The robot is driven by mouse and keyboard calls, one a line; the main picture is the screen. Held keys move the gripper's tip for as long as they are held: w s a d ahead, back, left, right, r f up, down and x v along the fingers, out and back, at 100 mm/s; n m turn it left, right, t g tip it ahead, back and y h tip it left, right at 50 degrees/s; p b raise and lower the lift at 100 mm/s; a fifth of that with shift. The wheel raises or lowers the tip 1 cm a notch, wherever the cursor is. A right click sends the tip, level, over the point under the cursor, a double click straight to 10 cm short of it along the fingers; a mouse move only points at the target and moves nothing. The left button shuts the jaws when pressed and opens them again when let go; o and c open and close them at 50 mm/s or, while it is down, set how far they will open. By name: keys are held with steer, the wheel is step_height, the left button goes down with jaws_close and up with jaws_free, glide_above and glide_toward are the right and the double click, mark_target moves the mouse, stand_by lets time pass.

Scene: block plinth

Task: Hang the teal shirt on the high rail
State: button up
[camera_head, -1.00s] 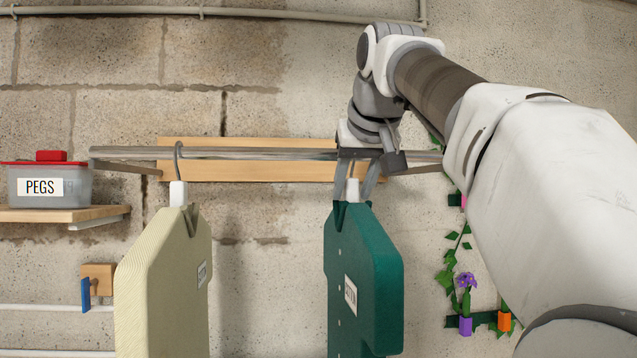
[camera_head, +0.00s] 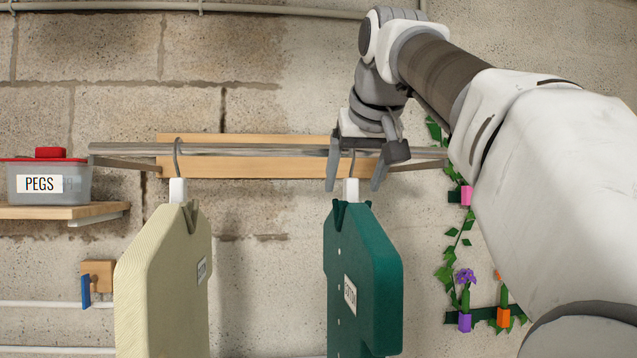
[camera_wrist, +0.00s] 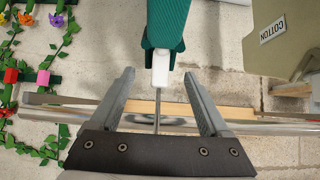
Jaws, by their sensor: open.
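The teal shirt (camera_head: 362,280) hangs upright below the metal rail (camera_head: 260,150), its white hanger neck (camera_head: 351,190) and thin hook at the rail. The hook's top is partly hidden behind my gripper, but it appears to be over the rail. My gripper (camera_head: 354,186) is open, with one finger on each side of the hook and neck, apart from them. In the wrist view the teal shirt (camera_wrist: 165,22) and its white neck (camera_wrist: 160,68) show between the spread fingers (camera_wrist: 158,82).
A cream shirt (camera_head: 165,275) hangs on the rail to the left. A PEGS box (camera_head: 48,182) stands on a wooden shelf (camera_head: 60,212) at far left. Vines with flowers (camera_head: 465,280) are on the wall at right. The rail between the shirts is clear.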

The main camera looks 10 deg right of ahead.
mark_target(384, 285)
steer(key=v, duration=1.1)
steer(key=s+f, duration=0.1)
steer(key=f, duration=0.5)
steer(key=s+f+g, duration=0.1)
steer(key=s+f, duration=0.1)
steer(key=f, duration=0.5)
steer(key=s+f+g+p, duration=0.1)
steer(key=f, duration=0.6)
steer(key=shift+s, duration=0.4)
steer(key=s+f+g+b, duration=0.1)
steer(key=s+f+b, duration=0.3)
steer(key=f, duration=1.2)
steer(key=s+f+g+b, duration=0.1)
steer(key=s+f+b, duration=0.2)
steer(key=s+f, duration=0.4)
step_height(384, 285, down, 9)
steer(key=shift+f+b, duration=0.1)
steer(key=shift+b, duration=0.25)
